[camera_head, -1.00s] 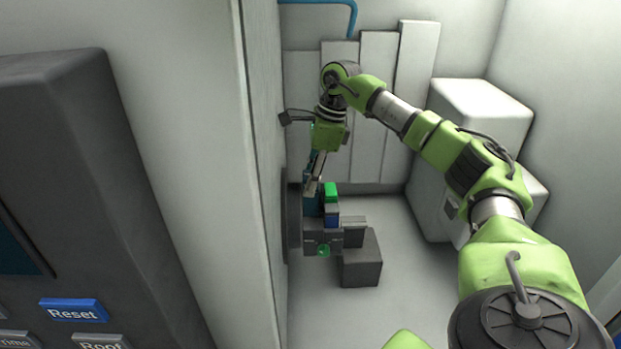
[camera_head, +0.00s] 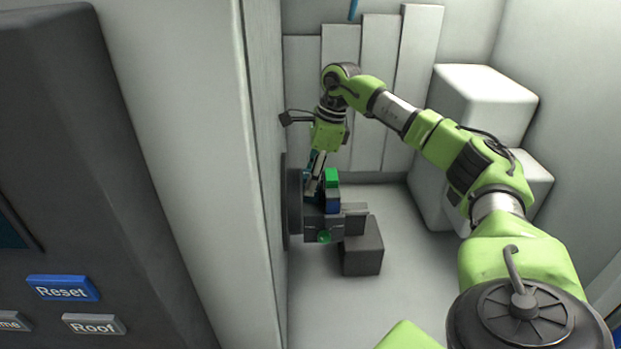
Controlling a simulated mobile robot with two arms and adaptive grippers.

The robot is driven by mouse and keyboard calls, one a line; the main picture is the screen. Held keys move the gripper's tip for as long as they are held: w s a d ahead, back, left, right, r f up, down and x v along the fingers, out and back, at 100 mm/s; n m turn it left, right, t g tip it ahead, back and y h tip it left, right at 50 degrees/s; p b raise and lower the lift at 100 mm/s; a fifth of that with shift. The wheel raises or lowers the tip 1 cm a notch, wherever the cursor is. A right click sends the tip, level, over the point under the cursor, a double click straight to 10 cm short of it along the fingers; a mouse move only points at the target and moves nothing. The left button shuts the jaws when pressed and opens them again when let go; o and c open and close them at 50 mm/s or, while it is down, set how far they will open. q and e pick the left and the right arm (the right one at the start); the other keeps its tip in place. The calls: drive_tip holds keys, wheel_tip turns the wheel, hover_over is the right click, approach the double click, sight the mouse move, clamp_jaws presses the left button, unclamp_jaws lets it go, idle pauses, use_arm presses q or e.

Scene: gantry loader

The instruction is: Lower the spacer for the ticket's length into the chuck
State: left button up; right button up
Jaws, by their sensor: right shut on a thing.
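The chuck (camera_head: 294,220) is a dark round plate on the left wall, with grey blocky jaws (camera_head: 353,222) standing out to the right. My right gripper (camera_head: 313,188) points down at the chuck, just left of the green block. It is shut on a small part, which I take to be the spacer; fingers and chuck parts hide most of it. I cannot tell whether it touches the chuck. My left gripper is out of view.
A dark grey block (camera_head: 362,247) stands below the jaws. A pale wall edge (camera_head: 255,150) runs close on the left, with a control panel (camera_head: 60,180) nearer. White boxes (camera_head: 483,110) stand behind my right arm. The floor right of the block is clear.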

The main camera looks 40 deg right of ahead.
drive_tip(key=shift+f+b, duration=0.3)
drive_tip(key=shift+f, duration=0.2)
idle(0.3)
drive_tip(key=o, duration=1.2)
drive_tip(key=v, duration=1.2)
drive_tip(key=shift+r, duration=0.1)
wheel_tip(320, 180, up, 7)
drive_tip(key=p, duration=0.8)
